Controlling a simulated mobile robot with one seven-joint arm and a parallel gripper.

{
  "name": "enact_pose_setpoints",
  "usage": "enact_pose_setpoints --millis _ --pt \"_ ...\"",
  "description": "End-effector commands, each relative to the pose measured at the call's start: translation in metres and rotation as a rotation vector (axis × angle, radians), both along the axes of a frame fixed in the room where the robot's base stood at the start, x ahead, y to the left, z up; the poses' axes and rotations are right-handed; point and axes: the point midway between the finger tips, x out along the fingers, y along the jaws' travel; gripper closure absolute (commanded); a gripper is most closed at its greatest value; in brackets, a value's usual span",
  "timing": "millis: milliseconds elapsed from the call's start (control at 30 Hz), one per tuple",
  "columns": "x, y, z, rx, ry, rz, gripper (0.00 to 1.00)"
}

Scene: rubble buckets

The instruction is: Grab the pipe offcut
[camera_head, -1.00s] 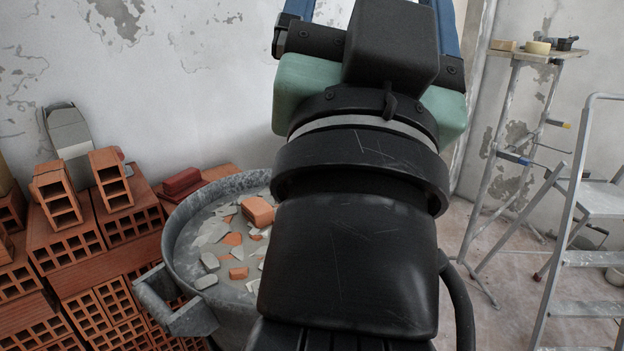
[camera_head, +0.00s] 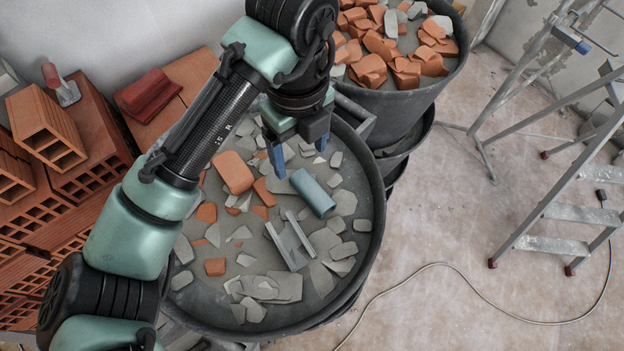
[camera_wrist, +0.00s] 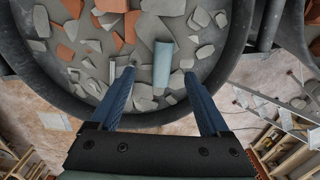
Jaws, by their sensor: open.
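The pipe offcut (camera_head: 313,194) is a short grey-blue tube lying among rubble in the large round bucket (camera_head: 372,265). In the wrist view the pipe offcut (camera_wrist: 163,66) lies lengthwise between the lines of the two blue fingers. My gripper (camera_head: 300,163) is open and empty, fingers pointing down, above the bucket and just behind the pipe in the head view. My gripper also shows in the wrist view (camera_wrist: 158,77). The exact height of the fingertips over the pipe cannot be told.
A grey metal channel (camera_head: 289,243) lies just in front of the pipe, with stone shards and orange brick pieces around. A second bucket of brick rubble (camera_head: 402,108) stands behind right. Hollow bricks (camera_head: 50,130) are stacked left. A stepladder (camera_head: 575,200) stands right; a cable crosses the floor.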

Motion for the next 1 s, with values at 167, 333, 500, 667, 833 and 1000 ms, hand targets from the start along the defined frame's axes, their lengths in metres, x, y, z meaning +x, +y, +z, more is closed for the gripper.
enact_pose_setpoints --millis 167,333,500,667,833,1000 --pt "0.000 -0.001 -0.033 -0.003 0.000 0.003 0.20" --pt "0.001 -0.001 -0.049 -0.002 -0.004 0.002 0.20" --pt "-0.001 -0.003 -0.061 -0.003 -0.001 0.003 0.20" --pt "-0.002 -0.006 -0.086 -0.003 -0.002 0.003 0.20" --pt "-0.002 -0.006 -0.102 -0.003 -0.005 0.003 0.20" --pt "-0.002 -0.006 -0.103 -0.002 -0.007 0.002 0.20"
